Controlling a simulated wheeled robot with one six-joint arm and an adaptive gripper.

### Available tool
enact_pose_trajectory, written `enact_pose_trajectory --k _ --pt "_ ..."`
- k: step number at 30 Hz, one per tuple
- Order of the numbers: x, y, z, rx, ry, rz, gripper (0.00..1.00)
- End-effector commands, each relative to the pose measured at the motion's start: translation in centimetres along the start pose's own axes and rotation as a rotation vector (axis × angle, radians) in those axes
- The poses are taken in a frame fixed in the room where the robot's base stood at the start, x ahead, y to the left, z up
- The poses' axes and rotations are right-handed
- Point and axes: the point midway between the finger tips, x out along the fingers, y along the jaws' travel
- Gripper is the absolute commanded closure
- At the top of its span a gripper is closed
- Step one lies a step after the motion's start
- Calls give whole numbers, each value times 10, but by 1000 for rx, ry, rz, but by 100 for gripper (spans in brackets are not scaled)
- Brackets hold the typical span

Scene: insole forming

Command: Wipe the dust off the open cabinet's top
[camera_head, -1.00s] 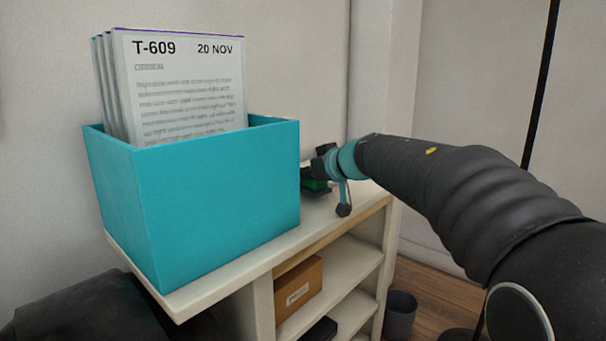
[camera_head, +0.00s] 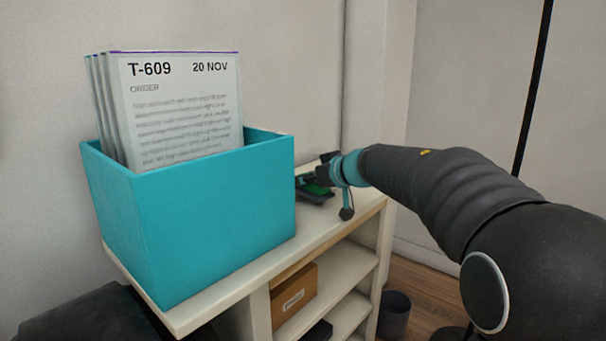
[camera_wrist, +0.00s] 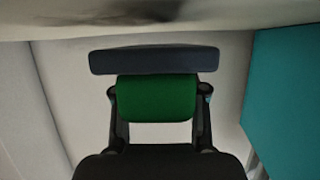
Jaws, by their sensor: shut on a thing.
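The open cabinet's pale top (camera_head: 235,270) runs along the wall, with open shelves below. My gripper (camera_head: 308,182) is over its far part, just right of the teal box, and is partly hidden by it. In the wrist view my gripper (camera_wrist: 158,95) is shut on the green grip (camera_wrist: 156,103) of a wiper with a flat dark pad (camera_wrist: 153,60). In the head view the pad is at or just above the top; I cannot tell if it touches. A dark smudge (camera_wrist: 150,14) lies on a pale surface beyond the pad in the wrist view.
A teal box (camera_head: 200,220) of upright papers (camera_head: 185,115) fills the near part of the top; it also borders the wrist view's right side (camera_wrist: 288,95). A cardboard box (camera_head: 294,297) sits on a shelf. A dark bin (camera_head: 393,313) stands on the floor.

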Motion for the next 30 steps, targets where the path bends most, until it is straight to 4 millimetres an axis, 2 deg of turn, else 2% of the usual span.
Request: enact_pose_trajectory --k 15,23,30 --pt "5 29 -1 2 -3 1 100" --pt "8 36 2 1 -3 0 100" --pt "9 49 -1 1 -5 1 100"
